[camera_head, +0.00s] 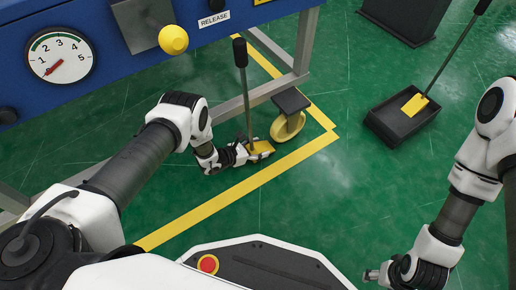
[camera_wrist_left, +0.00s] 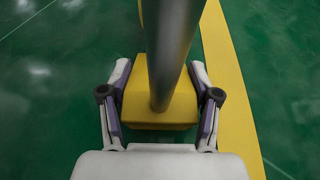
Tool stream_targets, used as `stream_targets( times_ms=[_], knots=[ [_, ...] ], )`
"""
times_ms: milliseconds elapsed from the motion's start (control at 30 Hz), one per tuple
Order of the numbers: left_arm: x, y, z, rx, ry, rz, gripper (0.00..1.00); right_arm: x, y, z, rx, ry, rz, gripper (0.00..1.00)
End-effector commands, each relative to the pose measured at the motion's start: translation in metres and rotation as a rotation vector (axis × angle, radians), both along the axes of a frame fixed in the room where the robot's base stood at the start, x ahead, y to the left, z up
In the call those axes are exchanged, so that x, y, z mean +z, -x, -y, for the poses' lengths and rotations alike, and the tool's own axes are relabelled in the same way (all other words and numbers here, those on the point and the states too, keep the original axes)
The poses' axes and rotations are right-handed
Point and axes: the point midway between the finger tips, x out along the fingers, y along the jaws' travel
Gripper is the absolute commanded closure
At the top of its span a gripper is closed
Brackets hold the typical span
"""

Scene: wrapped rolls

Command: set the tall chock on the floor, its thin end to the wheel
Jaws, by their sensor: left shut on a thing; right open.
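My left gripper (camera_head: 246,153) is low beside the cart and shut on a yellow chock (camera_head: 262,147) with a long upright handle topped by a black grip. In the left wrist view, the fingers (camera_wrist_left: 160,105) are on both sides of the yellow block (camera_wrist_left: 160,108), and the grey handle rises from it. The chock is at or just above the floor; I cannot tell if it touches. The yellow wheel (camera_head: 287,126) of the cart stands just right of the chock, with a small gap or contact that is unclear. My right gripper (camera_head: 374,275) is open and empty at the lower right.
A black tray (camera_head: 390,132) on the floor at right holds another yellow chock (camera_head: 414,104) with a long leaning handle. The blue cart (camera_head: 120,55) with a gauge and yellow knob overhangs the left. Yellow tape (camera_head: 230,194) marks the green floor. Open floor lies between tape and tray.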

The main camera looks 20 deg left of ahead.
Motion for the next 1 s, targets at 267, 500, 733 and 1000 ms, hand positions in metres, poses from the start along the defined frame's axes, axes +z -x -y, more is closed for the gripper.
stream_targets(
  times_ms=[267,500,733,1000],
  knots=[
    [0.002,-0.004,0.003,-0.003,0.000,0.008,0.08,-0.001,0.000,0.000,0.000,0.000,0.000,0.40],
    [-0.001,0.000,0.002,-0.001,-0.002,-0.001,0.08,-0.001,0.000,0.000,0.000,0.000,0.000,0.40],
    [0.010,0.017,-0.014,0.001,-0.002,-0.001,0.08,0.000,0.000,0.000,0.000,0.000,0.000,0.40],
    [0.028,0.048,-0.037,-0.004,-0.001,0.003,0.08,0.000,0.000,0.000,0.000,0.000,0.000,0.40]
  ],
)
